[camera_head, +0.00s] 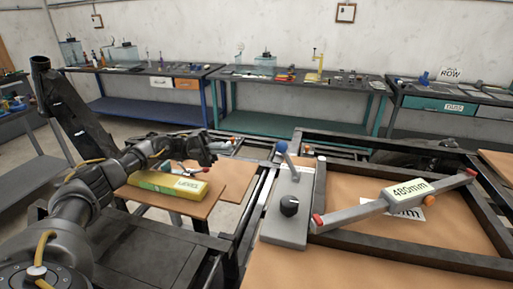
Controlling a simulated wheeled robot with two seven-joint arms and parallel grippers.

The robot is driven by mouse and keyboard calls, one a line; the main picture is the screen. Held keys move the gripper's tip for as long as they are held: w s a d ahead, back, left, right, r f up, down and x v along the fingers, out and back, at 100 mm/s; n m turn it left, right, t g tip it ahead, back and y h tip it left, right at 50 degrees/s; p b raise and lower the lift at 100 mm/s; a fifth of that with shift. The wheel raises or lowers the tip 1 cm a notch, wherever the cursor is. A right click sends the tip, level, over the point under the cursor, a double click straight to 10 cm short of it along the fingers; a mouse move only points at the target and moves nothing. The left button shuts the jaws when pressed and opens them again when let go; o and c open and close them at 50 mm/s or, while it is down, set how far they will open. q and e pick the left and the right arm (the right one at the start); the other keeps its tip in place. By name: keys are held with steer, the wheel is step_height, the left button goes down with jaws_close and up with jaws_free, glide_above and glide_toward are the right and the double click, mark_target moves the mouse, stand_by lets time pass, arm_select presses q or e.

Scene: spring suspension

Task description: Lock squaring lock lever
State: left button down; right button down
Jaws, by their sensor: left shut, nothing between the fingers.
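The lock lever (287,161) is a short grey bar with a blue ball end, standing tilted at the far end of a grey lock block (288,217). My left gripper (209,150) is dark and shut, with nothing held. It is to the left of the lever, apart from it, above the small wooden board. Its fingertips are small and dark, so their exact outline is hard to see. My right gripper is not in view.
A yellow-green box (167,185) lies on a wooden board (234,181) below my left arm. Workbenches (296,78) line the back wall. The space between my left gripper and the lever looks clear.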

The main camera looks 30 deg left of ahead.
arm_select(q)
steer(key=p, duration=0.9)
glide_toward(277, 147)
steer(key=w+x, duration=0.1)
steer(key=x, duration=0.4)
steer(key=shift+w+d+f+p, duration=0.1)
steer(key=shift+d+p, duration=0.35)
steer(key=shift+d, duration=0.1)
